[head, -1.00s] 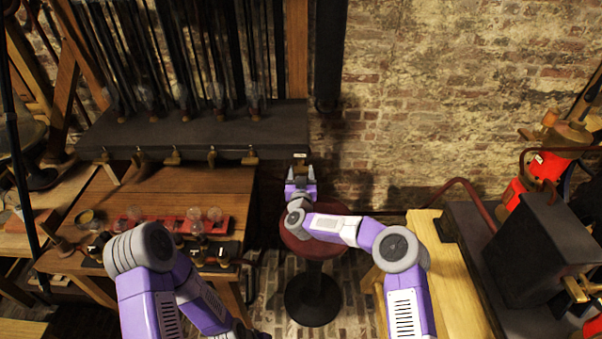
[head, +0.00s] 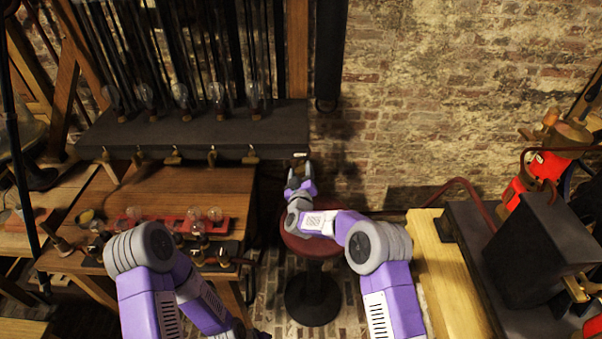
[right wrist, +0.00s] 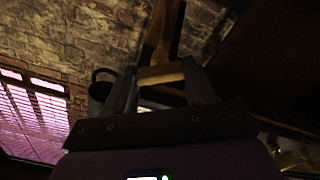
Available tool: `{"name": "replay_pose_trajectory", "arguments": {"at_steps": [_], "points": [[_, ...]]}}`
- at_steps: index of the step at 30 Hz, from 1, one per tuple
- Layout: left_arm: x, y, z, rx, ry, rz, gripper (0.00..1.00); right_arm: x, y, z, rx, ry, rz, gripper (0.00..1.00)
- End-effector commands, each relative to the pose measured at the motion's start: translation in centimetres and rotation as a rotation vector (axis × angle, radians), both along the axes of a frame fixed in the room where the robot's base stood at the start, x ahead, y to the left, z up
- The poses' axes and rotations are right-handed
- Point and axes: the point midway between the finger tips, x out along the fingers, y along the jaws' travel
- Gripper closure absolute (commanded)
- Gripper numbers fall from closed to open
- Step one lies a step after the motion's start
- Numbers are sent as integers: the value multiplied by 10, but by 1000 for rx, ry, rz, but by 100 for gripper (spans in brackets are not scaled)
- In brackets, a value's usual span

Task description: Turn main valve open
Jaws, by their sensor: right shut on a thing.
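A brass valve handle (right wrist: 160,73) shows between the fingers of my right gripper in the right wrist view. My right gripper (head: 299,170) is at the right end of the dark shelf's front edge in the head view, just below a small pale tag. Its fingers (right wrist: 160,88) are shut on the brass handle. In the head view the gripper mostly hides the handle. My left arm comes in at the lower left, and its gripper does not show clearly.
A red stool (head: 318,247) stands under my right arm. A wooden bench (head: 450,285) is at right.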

Motion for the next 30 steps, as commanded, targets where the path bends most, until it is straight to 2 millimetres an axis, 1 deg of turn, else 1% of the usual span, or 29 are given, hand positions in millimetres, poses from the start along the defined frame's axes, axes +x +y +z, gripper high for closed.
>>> {"name": "replay_pose_trajectory", "arguments": {"at_steps": [6, 18, 19, 21, 24, 30], "points": [[0, 0, -1, 0, 0, 0, 57, 0, 0, 1, -49, -2, -1, 75], [0, 0, -1, 0, 0, 0, 57, 0, 0, 1, -55, -2, -1, 75], [0, 0, -1, 0, 0, 0, 57, 0, -1, 1, -55, -2, -1, 43], [0, 0, -1, 0, 0, 0, 57, 0, -1, 1, -55, -2, -1, 32], [0, 0, -1, 0, 0, 0, 57, 0, 0, 0, -54, -2, -1, 19], [0, 0, -1, 0, 0, 0, 57, 0, 0, 0, -54, -1, -1, 19]]}}
